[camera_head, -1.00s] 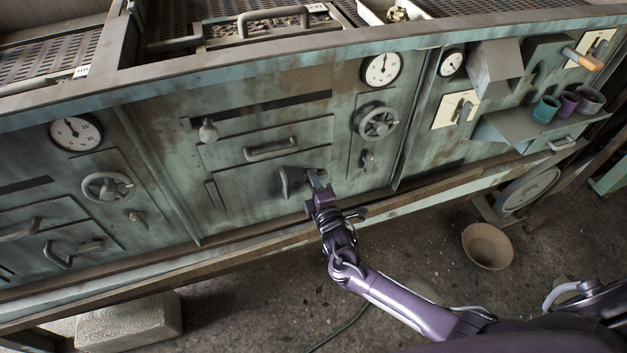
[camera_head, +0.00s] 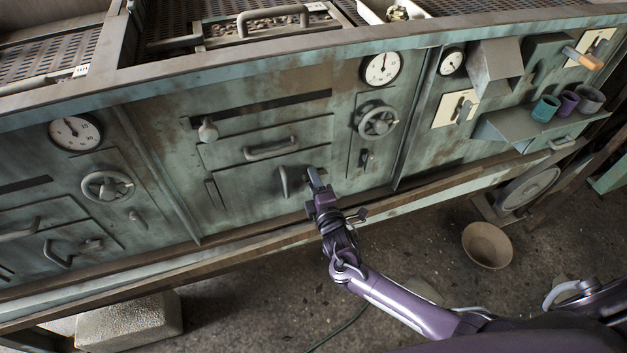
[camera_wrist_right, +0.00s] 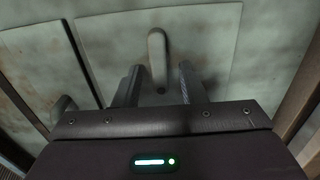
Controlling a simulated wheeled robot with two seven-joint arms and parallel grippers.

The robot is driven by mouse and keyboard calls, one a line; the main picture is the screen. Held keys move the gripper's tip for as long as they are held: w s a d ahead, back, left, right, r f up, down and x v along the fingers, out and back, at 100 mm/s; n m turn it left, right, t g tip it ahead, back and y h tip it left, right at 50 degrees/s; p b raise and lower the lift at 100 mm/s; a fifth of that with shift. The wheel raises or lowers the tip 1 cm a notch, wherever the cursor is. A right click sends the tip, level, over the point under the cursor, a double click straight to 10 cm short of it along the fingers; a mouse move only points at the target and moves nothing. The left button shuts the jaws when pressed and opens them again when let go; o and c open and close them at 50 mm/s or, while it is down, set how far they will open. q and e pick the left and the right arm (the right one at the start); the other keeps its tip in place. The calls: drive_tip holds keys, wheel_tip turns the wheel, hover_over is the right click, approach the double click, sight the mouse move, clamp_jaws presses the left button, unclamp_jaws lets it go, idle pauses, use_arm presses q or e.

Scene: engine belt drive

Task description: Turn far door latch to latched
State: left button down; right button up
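A small upright grey latch lever (camera_head: 283,182) is on the lower middle of the green cabinet front, below a door with a bar handle (camera_head: 270,149). My right gripper (camera_head: 316,178) is just right of this lever in the head view. In the right wrist view the lever (camera_wrist_right: 157,52) stands upright between and beyond the two fingertips of the right gripper (camera_wrist_right: 158,84). The fingers are apart, and I see no contact with the lever. I cannot tell whether this lever is the far door latch. My left gripper is not in view.
A handwheel (camera_head: 377,120) and a small lever (camera_head: 366,159) are to the right on the front. A wooden rail (camera_head: 250,238) runs along the lower edge. A bowl (camera_head: 487,245) lies on the floor. Several cups stand on a shelf (camera_head: 515,124) at right.

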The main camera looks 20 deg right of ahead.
drive_tip(key=s, duration=0.7)
drive_tip(key=shift+s+d, duration=0.15)
drive_tip(key=shift+f, duration=0.1)
drive_tip(key=s+d+f+m+g, duration=0.25)
drive_tip(key=s+f, duration=0.25)
drive_tip(key=f, duration=0.3)
drive_tip(key=s+d+f+m+g+h, duration=0.1)
drive_tip(key=s+d+f+m+g, duration=0.2)
drive_tip(key=f, duration=0.6)
drive_tip(key=s+d+f+m+g, duration=0.1)
drive_tip(key=s+f+m+g, duration=0.15)
drive_tip(key=s+f, duration=0.45)
drive_tip(key=s+f+m+g, duration=0.2)
drive_tip(key=s+f, duration=0.3)
drive_tip(key=s, duration=0.4)
drive_tip(key=s+f+m+g, duration=0.3)
drive_tip(key=s+f+g, duration=0.1)
drive_tip(key=s, duration=0.5)
drive_tip(key=s+f+m+g, duration=0.3)
drive_tip(key=s+f, duration=0.2)
drive_tip(key=s, duration=0.4)
drive_tip(key=shift+s+f, duration=0.2)
drive_tip(key=shift+f, duration=0.15)
